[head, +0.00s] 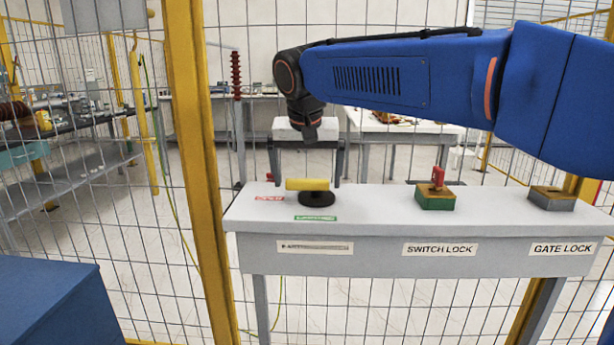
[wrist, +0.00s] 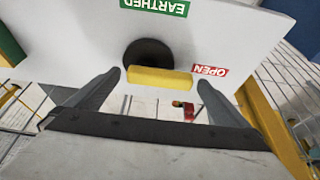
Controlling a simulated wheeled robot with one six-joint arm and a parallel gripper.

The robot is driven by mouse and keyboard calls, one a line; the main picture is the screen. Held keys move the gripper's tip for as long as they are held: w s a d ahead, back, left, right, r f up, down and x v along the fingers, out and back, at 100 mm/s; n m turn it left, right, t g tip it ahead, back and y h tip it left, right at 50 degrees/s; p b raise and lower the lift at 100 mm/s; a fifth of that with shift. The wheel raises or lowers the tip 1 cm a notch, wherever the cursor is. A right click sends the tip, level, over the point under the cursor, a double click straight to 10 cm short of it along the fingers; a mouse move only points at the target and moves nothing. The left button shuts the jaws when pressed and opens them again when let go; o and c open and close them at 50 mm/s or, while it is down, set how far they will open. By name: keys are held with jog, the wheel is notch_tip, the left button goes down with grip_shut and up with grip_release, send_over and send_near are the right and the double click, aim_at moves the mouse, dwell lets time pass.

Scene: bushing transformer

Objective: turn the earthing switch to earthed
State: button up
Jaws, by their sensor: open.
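The earthing switch has a yellow bar handle (head: 307,184) on a round black base (head: 317,199), on the left part of a light grey shelf. The handle lies crosswise in the head view, its left end toward the red OPEN label (head: 270,198). The green EARTHED label (head: 316,218) is in front of the base. My gripper (head: 306,181) is open above and behind the handle. In the wrist view the handle (wrist: 160,81) appears between my spread fingertips (wrist: 159,77), with a gap on each side. Whether the fingers reach down to its level is unclear.
The shelf (head: 375,208) also carries the switch lock (head: 436,200) with a red key and the gate lock (head: 552,198) at right. A wire mesh fence and a yellow post (head: 198,170) stand around it. The shelf is clear between switch and switch lock.

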jog(key=c, duration=1.5)
jog(key=n, duration=0.1)
jog(key=n+y, duration=0.1)
jog(key=n, duration=0.2)
jog(key=shift+s+d+y, duration=0.3)
jog(key=shift+s+y, duration=0.1)
jog(key=n, duration=0.1)
jog(key=n+y, duration=0.1)
jog(key=n, duration=0.1)
jog(key=n+g, duration=0.1)
jog(key=n, duration=0.1)
jog(key=shift+s+d+y, duration=0.3)
jog(key=shift+d, duration=0.05)
jog(key=n+g, duration=0.1)
jog(key=n, duration=0.1)
jog(key=n+y, duration=0.1)
jog(key=n, duration=0.1)
jog(key=shift+s+d+n+g, duration=0.1)
jog(key=shift+d+n+g, duration=0.2)
jog(key=shift+d+g, duration=0.1)
jog(key=shift+d+n+g, duration=0.2)
jog(key=shift+n+g, duration=0.2)
jog(key=shift+n, duration=0.7)
jog(key=shift+d+n+g, duration=0.2)
jog(key=shift+n+g, duration=0.2)
jog(key=shift+n, duration=0.7)
